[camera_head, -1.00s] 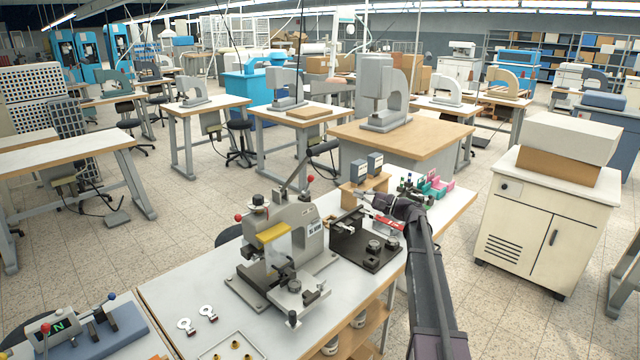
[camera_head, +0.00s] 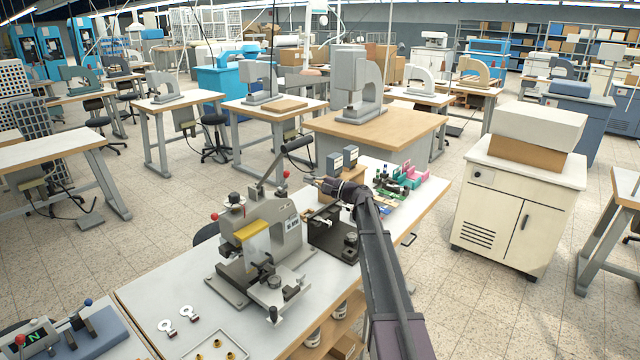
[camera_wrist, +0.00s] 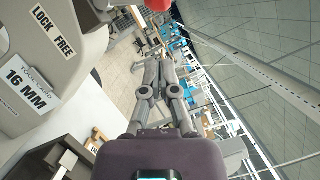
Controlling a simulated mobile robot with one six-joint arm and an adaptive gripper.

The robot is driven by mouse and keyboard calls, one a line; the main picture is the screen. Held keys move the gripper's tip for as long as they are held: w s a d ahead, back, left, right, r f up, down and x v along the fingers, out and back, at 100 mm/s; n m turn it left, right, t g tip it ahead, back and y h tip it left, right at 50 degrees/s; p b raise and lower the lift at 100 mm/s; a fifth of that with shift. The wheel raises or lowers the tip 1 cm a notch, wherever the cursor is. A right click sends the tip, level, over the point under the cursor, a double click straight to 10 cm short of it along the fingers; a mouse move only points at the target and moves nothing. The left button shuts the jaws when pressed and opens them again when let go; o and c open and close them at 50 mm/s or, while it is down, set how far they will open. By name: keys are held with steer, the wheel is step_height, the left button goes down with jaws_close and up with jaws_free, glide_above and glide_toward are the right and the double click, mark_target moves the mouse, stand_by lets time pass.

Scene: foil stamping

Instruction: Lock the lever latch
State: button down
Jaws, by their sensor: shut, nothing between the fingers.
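The grey stamping press (camera_head: 270,235) stands on the white bench in the head view. In the wrist view its grey body fills the left, with a "LOCK FREE" label (camera_wrist: 52,32) and a "16 MM" label (camera_wrist: 27,83). A red ball knob (camera_head: 285,173) shows at the press's upper right; a red knob (camera_wrist: 158,4) is also cut off by the top edge of the wrist view. My gripper (camera_head: 314,182) is shut and empty, just right of that knob. Its closed fingertips (camera_wrist: 167,57) point past the press. Whether they touch the knob is not clear.
The press's long black-handled lever (camera_head: 296,144) rises behind the knob. A black fixture (camera_head: 335,240) sits partly hidden behind my arm. A wooden stand (camera_head: 350,182) with grey boxes is close behind my gripper. Two metal tags (camera_head: 187,313) and a tray (camera_head: 232,333) lie at the front left.

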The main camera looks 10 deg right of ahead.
steer(key=a, duration=0.1)
steer(key=a+r+p, duration=0.1)
steer(key=a, duration=0.2)
steer(key=shift+s+a+r, duration=0.1)
steer(key=shift+r, duration=0.2)
steer(key=shift+p, duration=0.3)
steer(key=shift+r, duration=0.1)
